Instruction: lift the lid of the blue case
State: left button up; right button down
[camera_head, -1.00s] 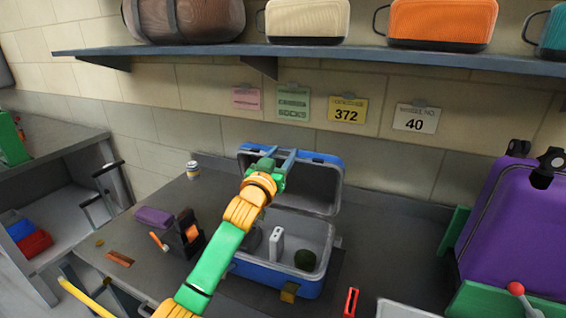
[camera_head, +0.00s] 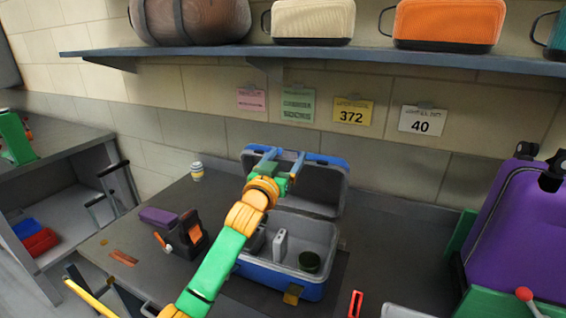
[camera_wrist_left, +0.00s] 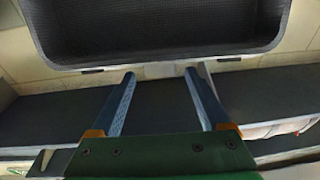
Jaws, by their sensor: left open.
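The blue case (camera_head: 262,272) stands on the dark counter with its lid (camera_head: 326,184) raised about upright at the back. The lid's grey lining faces forward. Inside the grey tray are a white upright item (camera_head: 280,246) and a dark green round item (camera_head: 310,261). My left gripper (camera_head: 284,156) is open and empty, its two blue fingers apart in front of the lid's upper part. In the left wrist view the gripper (camera_wrist_left: 160,82) points toward the lid's dark lining (camera_wrist_left: 160,28); I cannot tell whether it touches. My right gripper is out of view.
Left of the case are a dark and orange tool (camera_head: 186,234), a purple block (camera_head: 158,216) and a small can (camera_head: 197,171). A purple suitcase (camera_head: 515,225) stands at the right. A shelf (camera_head: 330,54) with bags runs above.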

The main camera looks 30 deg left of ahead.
pick_arm(q)
jog(key=s+b, duration=0.1)
jog(key=s, duration=0.5)
jog(key=shift+s+d+f, duration=0.15)
jog(key=shift+d+f, duration=0.2)
